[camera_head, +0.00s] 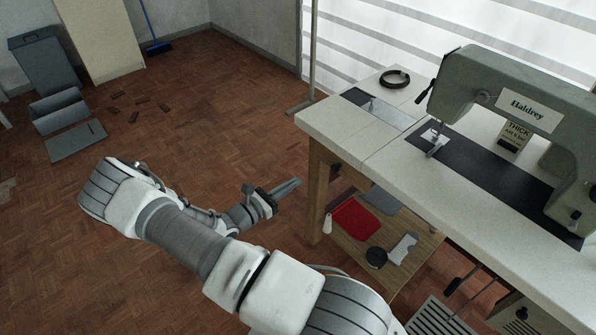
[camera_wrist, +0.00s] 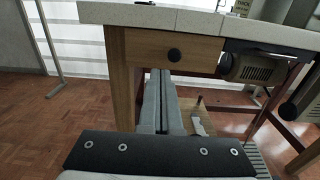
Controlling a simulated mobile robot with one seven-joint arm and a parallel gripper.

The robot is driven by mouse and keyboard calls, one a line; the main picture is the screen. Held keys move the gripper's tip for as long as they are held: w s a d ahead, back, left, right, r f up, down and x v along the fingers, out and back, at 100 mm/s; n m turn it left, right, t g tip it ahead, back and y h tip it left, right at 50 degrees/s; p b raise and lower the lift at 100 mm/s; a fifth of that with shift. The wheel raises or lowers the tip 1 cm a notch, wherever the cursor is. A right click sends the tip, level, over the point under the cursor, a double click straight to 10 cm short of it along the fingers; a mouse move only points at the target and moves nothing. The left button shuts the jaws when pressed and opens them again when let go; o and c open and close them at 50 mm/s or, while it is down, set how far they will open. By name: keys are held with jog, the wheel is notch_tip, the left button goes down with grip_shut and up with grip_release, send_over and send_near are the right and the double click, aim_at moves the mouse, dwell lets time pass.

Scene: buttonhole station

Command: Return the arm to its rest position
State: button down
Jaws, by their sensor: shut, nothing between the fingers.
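My gripper (camera_head: 287,188) is at the end of my white and grey arm, left of the sewing table (camera_head: 350,137) and lower than its top. Its fingers are together and empty, pointing right toward the table's wooden leg. In the wrist view my gripper (camera_wrist: 160,100) shows its long grey fingers side by side. Behind them are the table's drawer front (camera_wrist: 195,52) and a wooden leg (camera_wrist: 123,82). I cannot tell the exact gap between the fingertips and the table. The arm is bent, with its elbow out to the left over open floor.
A grey sewing machine (camera_head: 490,80) stands on the tabletop, with a black ring (camera_head: 395,79) at the back. The low shelf holds a red piece (camera_head: 356,219) and a dark round object (camera_head: 376,257). A stand pole (camera_head: 312,50) rises behind. Floor at left is mostly clear.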

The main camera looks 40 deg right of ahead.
jog(key=shift+a, duration=0.2)
jog(key=s+a+r+m+t+y, duration=0.2)
jog(key=s+a+r+m+y, duration=0.35)
jog(key=a+r, duration=0.4)
jog(key=s+a+r+m+t+y, duration=0.1)
jog(key=s+a+r+m+y, duration=0.5)
jog(key=r, duration=0.7)
jog(key=s+a+r+m+t+y, duration=0.2)
jog(key=s+a+r+m+y, duration=0.3)
jog(key=a+r+m+y, duration=0.45)
notch_tip(320, 180, up, 15)
jog(key=d+n+h+p, duration=0.1)
jog(key=n+h+p, duration=0.1)
jog(key=p, duration=1.1)
jog(key=shift+d+f+n+h, duration=0.15)
jog(key=shift+d+n+h, duration=0.2)
jog(key=shift+h, duration=0.15)
jog(key=shift+w, duration=0.1)
